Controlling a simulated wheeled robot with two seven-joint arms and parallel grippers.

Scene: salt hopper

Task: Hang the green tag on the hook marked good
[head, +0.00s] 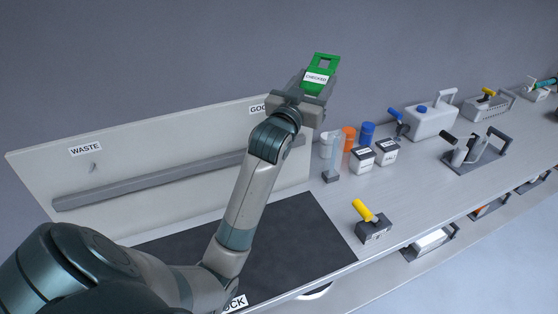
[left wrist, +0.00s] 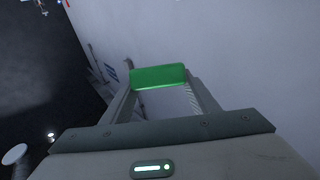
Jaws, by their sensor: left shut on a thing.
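The green tag (head: 322,72) has a square hole near its top end and a white label reading CHECKED. My left gripper (head: 310,92) is shut on the lower part of the tag and holds it up in front of the wall, hole end up. In the left wrist view the green tag (left wrist: 159,77) shows between the fingers of my left gripper (left wrist: 160,88). The GOOD label (head: 258,108) is partly covered by my gripper, and the hook by it is hidden in the head view. My right gripper is not in view.
A WASTE label (head: 85,149) with a small hook (head: 93,168) is on the white back panel (head: 40,165). A grey rail crosses the panel. A dark mat (head: 300,240) lies below. Bottles, boxes and a yellow-handled block (head: 373,231) stand to the right.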

